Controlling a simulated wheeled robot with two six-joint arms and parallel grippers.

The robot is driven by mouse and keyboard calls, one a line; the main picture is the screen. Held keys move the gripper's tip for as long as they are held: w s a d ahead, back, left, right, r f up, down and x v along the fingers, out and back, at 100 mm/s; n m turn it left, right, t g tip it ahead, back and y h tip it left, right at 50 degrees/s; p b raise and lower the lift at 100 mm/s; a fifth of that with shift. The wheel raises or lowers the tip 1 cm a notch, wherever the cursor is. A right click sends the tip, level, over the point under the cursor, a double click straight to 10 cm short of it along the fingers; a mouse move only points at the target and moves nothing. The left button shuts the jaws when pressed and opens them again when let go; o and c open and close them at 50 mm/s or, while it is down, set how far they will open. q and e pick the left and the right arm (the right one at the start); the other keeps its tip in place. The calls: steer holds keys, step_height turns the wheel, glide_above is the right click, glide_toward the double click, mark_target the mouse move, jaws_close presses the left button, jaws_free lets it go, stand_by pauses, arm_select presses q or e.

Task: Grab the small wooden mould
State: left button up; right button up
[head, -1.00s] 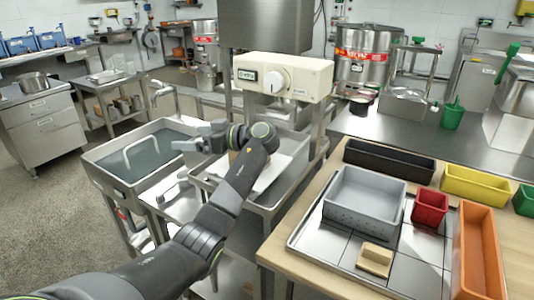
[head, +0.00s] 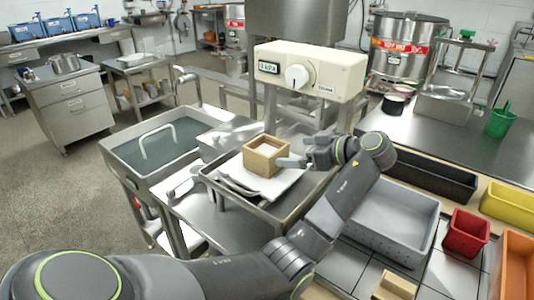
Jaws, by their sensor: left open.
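The small wooden mould (head: 264,163) is a square, open-topped box of pale wood. It sits upright on white sheets in the steel tray under the cream-coloured machine. My left gripper (head: 294,151) is just right of the mould, with its fingers pointing left towards it. The gripper is open and nothing shows between its fingers. One finger appears very close to the mould's right side; I cannot tell whether they touch. My right gripper is out of view.
The cream machine with a dial (head: 310,72) stands behind the tray (head: 280,207). A water-filled sink (head: 170,143) is left of it.

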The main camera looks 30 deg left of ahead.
mark_target(281, 151)
arm_select(q)
steer(key=x, duration=0.6)
steer(key=shift+a+p, duration=0.15)
steer(key=shift+p, duration=0.15)
steer(key=p+x, duration=0.1)
steer(key=x, duration=0.4)
steer(key=shift+s+a+r, duration=0.15)
steer(key=shift+a, duration=0.05)
steer(key=c, duration=0.9)
